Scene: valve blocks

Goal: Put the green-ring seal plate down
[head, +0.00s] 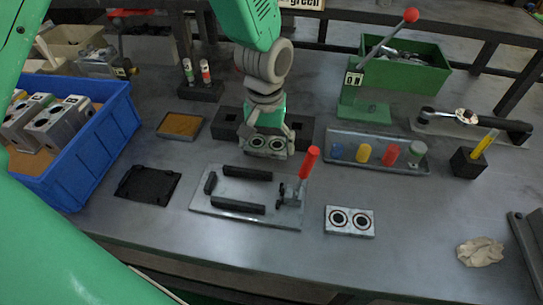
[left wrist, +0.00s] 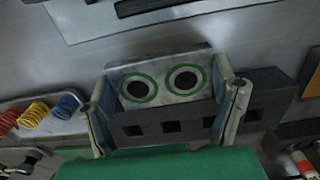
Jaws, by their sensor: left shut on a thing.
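My left gripper (head: 264,130) reaches down over the middle of the table. It is shut on the green-ring seal plate (head: 267,145), a pale plate with two ringed holes. In the left wrist view, the plate (left wrist: 160,93) sits between the two fingers of the gripper (left wrist: 166,112), and its green rings show clearly. A dark bar with square holes (head: 229,122) lies behind the plate in the head view. I cannot tell whether the plate touches the bar or the table. My right gripper is not in view.
A fixture plate (head: 225,187) with black rails and a red-handled clamp (head: 309,165) lies in front. A second two-ring plate (head: 349,232) lies to its right. A spring tray (head: 345,135) stands right; a blue bin (head: 105,135) and black mat (head: 147,184) are left.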

